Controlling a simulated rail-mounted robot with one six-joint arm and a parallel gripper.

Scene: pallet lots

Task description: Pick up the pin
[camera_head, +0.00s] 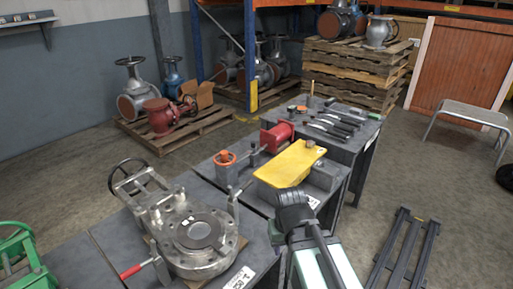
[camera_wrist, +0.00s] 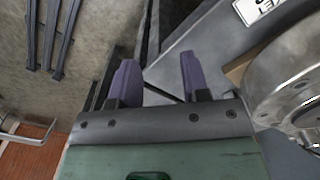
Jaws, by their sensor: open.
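I cannot say for certain which item is the pin. In the head view, a short grey-brown cylinder (camera_head: 310,143) stands at the far right corner of a yellow plate (camera_head: 288,164) on the middle table. A small upright brown peg (camera_head: 311,88) stands on the far table. My gripper (camera_wrist: 157,68) shows in the wrist view with its two purple fingers apart and nothing between them. In the head view my arm is at the front, right of the large flanged valve (camera_head: 200,236); its fingers cannot be made out there.
The valve's metal flange (camera_wrist: 300,100) is close at the right of the wrist view. Several dark-handled tools (camera_head: 330,126) lie on the far table. Floor at right holds a black rack (camera_head: 402,250) and grey stool (camera_head: 474,113).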

